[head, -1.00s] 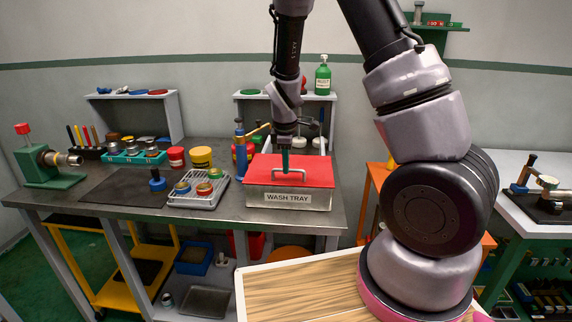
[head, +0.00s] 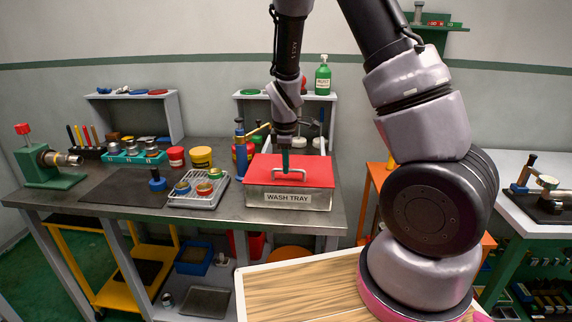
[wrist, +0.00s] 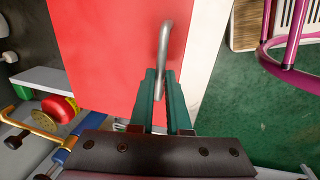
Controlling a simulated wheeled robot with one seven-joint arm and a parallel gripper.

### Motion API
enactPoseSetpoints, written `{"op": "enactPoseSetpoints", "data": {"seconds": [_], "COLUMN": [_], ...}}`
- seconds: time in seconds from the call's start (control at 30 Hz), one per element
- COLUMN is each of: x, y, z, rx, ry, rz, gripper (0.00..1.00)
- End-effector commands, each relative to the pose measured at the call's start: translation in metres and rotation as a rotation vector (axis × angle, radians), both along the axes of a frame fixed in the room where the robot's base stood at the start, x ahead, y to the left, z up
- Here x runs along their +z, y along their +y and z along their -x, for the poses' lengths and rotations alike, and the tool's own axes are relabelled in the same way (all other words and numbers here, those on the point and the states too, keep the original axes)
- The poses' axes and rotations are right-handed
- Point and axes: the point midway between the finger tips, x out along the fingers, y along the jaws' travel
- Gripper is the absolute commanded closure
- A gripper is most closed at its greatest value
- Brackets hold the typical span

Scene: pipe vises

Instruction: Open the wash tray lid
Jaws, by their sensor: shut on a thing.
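The wash tray (head: 310,199) is a metal box with a label on its front, standing on the grey workbench. Its red lid (head: 318,173) lies flat on top and looks closed. A silver bar handle (head: 290,171) rises from the lid; in the wrist view the handle (wrist: 166,40) runs down between my green fingers. My gripper (head: 285,168) points down at the lid and is shut on the handle; it fills the lower part of the wrist view (wrist: 159,80). The exact contact at the fingertips is partly hidden by the fingers.
A wire rack (head: 199,193) with several coloured round parts stands left of the tray. A blue vise-like tool (head: 240,140) and yellow tin (head: 201,157) stand behind. A shelf with a green bottle (head: 323,78) is at the back.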

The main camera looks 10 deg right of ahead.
Motion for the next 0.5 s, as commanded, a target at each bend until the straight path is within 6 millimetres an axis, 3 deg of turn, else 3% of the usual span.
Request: {"op": "enactPoseSetpoints", "data": {"seconds": [0.27,0.5], "x": [0.001,0.001], "y": [-0.004,-0.021], "z": [-0.011,-0.060], "rx": [-0.001,-0.006], "ry": [-0.003,-0.005], "rz": [0.000,-0.001], "gripper": [1.00,1.00]}}
